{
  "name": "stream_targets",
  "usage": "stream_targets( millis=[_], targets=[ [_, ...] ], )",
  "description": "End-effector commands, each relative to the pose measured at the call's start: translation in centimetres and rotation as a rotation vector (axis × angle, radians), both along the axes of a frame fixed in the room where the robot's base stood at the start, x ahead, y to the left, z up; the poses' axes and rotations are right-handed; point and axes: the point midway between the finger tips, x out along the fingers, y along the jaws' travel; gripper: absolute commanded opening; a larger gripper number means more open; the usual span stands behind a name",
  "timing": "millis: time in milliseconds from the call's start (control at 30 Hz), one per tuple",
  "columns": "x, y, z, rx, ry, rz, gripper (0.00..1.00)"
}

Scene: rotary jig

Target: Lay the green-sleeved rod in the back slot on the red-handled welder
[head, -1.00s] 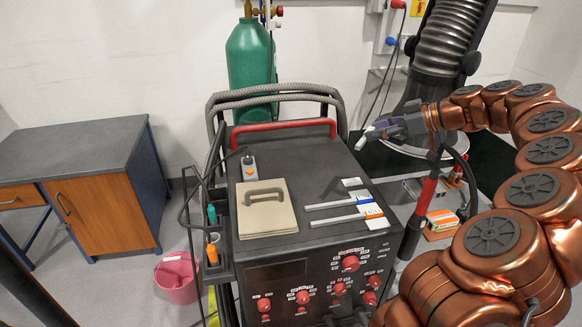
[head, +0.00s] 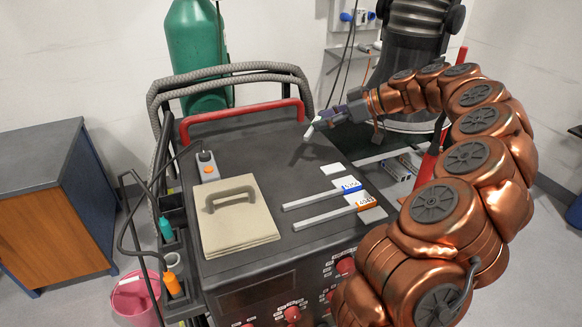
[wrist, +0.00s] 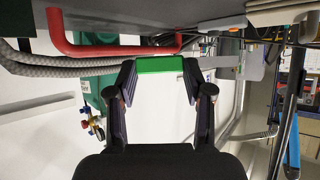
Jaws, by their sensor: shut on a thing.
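The red-handled welder (head: 255,150) has a dark flat top with a red handle (head: 240,115) along its back. Two grey rods lie on the top: one by a blue label (head: 312,199), one in front by an orange label (head: 325,218). Behind them is a white card (head: 333,169) with no rod beside it. My gripper (head: 318,125) is above the welder's back right corner. In the wrist view my gripper (wrist: 160,68) is shut on the green-sleeved rod (wrist: 165,64); the green sleeve shows between the fingertips. In the head view only a pale end shows.
A beige block with a handle (head: 240,222) lies on the welder's left. A small grey box with an orange button (head: 207,166) stands behind it. A side rack holds bottles (head: 172,284). A green cylinder (head: 198,50) and grey hoses stand behind.

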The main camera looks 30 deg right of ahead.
Motion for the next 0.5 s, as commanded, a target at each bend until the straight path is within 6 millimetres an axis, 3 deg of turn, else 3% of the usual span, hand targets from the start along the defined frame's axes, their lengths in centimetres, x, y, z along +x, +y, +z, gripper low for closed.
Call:
stream_targets(
  millis=[233,500],
  targets=[
    [-0.1,0.0,-3.4,0.002,0.003,0.000,0.28],
    [-0.1,0.0,-5.9,0.002,0.004,-0.002,0.28]
  ],
)
